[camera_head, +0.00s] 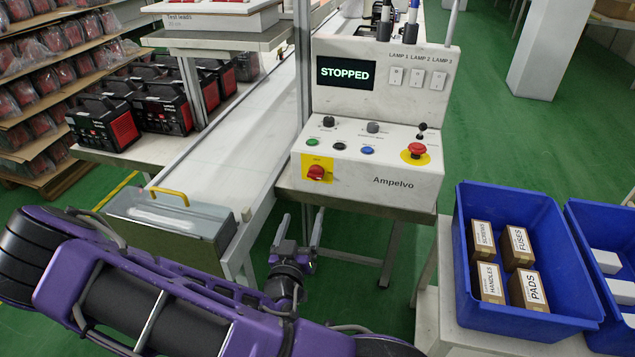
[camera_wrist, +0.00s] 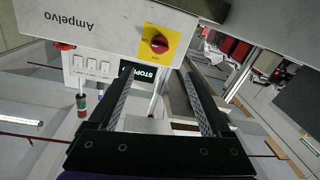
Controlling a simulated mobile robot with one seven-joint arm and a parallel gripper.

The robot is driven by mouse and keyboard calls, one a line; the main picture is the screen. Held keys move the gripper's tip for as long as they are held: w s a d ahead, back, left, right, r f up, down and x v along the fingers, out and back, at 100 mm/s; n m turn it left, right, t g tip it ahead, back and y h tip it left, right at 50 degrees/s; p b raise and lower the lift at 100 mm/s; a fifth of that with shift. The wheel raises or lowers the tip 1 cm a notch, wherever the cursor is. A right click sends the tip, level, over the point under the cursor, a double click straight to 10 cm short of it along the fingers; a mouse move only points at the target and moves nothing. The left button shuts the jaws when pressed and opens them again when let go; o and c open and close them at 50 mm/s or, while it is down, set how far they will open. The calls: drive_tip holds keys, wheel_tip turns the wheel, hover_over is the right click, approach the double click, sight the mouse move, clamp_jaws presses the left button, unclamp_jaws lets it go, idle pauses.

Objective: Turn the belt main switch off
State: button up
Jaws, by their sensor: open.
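The main switch (camera_head: 317,172) is a red rotary knob on a yellow plate, low on the left of the front of the white Ampelvo control box (camera_head: 408,190). It also shows in the wrist view (camera_wrist: 159,43), upside down, just beyond my fingertips. The plate's lettering is too small to read for the knob's setting. My gripper (camera_head: 299,222) is open and empty, below and in front of the switch and apart from it. In the wrist view my two fingers (camera_wrist: 156,78) stand wide apart with the switch between their lines.
The display (camera_head: 345,74) reads STOPPED. A red mushroom button (camera_head: 417,149) sits on another yellow plate, right of several small knobs and buttons. The belt (camera_head: 225,145) runs left of the box. A blue bin (camera_head: 470,310) with boxes stands right.

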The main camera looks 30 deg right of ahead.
sight(315, 178)
drive_tip(key=b+x, duration=0.1)
drive_tip(key=x, duration=1.4)
drive_tip(key=shift+w+d, duration=0.25)
drive_tip(key=shift+d, duration=0.1)
clamp_jaws()
